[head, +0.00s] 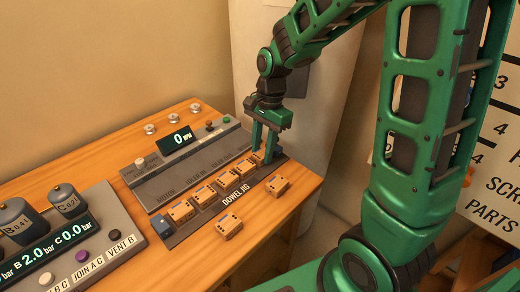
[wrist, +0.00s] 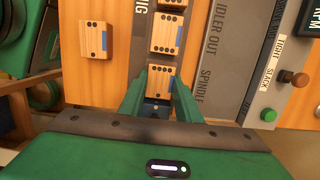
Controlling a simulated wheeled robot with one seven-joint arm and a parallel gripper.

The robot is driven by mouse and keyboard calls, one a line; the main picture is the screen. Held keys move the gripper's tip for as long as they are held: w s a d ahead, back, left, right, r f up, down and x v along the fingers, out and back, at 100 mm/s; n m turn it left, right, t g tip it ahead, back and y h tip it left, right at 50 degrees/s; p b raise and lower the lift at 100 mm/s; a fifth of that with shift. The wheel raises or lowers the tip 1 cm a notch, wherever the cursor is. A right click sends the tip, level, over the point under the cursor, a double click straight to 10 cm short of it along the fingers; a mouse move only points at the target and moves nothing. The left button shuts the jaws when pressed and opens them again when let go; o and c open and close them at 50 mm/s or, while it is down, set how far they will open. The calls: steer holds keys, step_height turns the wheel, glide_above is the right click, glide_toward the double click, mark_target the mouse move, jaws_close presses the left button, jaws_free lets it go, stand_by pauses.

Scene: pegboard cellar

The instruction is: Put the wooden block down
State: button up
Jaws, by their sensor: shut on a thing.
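My gripper (head: 264,150) points down at the far right end of the dowel jig (head: 190,230), a dark strip with a row of wooden blocks. In the wrist view my gripper (wrist: 160,88) is shut on a wooden block (wrist: 162,80) with dark dots and a blue patch. The held block is in line with the row, close to the neighbouring block (wrist: 167,36). It looks level; I cannot tell whether it touches the strip. In the head view the fingers partly hide it. Other row blocks include one at the near left end (head: 181,211).
Two loose blocks lie on the wooden bench (head: 270,228) in front of the jig, one to the left (head: 229,226) and one to the right (head: 277,185). A grey panel with a display (head: 181,139) stands behind. A gauge console (head: 125,225) stands at left.

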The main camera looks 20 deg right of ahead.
steer(key=shift+f, duration=0.1)
steer(key=o, duration=1.1)
step_height(320, 180, up, 12)
steer(key=d, duration=0.2)
steer(key=s+d+f+n, duration=0.2)
steer(key=s+d, duration=0.5)
steer(key=s, duration=0.4)
steer(key=s+d+f+n+h, duration=0.1)
steer(key=s+d+f+n, duration=0.1)
steer(key=s+d+n, duration=0.3)
steer(key=s+d, duration=0.3)
steer(key=s, duration=0.4)
steer(key=shift+s+t, duration=0.2)
steer(key=shift+t, duration=0.1)
